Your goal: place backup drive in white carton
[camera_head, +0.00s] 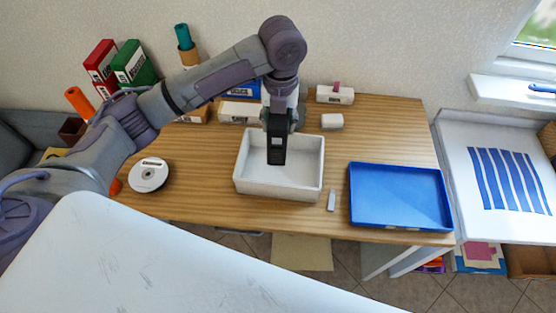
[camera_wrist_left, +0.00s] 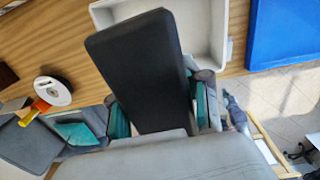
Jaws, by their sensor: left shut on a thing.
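The backup drive (camera_head: 277,151) is a black upright block held by my left gripper (camera_head: 279,126). It hangs over the white carton (camera_head: 279,188), which is an open box on the wooden table. In the left wrist view the black drive (camera_wrist_left: 146,68) fills the middle, between the two fingers of my left gripper (camera_wrist_left: 163,115). The carton (camera_wrist_left: 203,15) shows behind it. Whether the drive's lower end touches the carton floor, I cannot tell. My right gripper is not in view.
A blue tray (camera_head: 399,196) lies right of the carton, with a small grey stick (camera_head: 331,200) between them. A disc spindle (camera_head: 148,175) stands at the left. White boxes (camera_head: 239,112) and binders (camera_head: 134,63) line the back. The table front right of the disc is clear.

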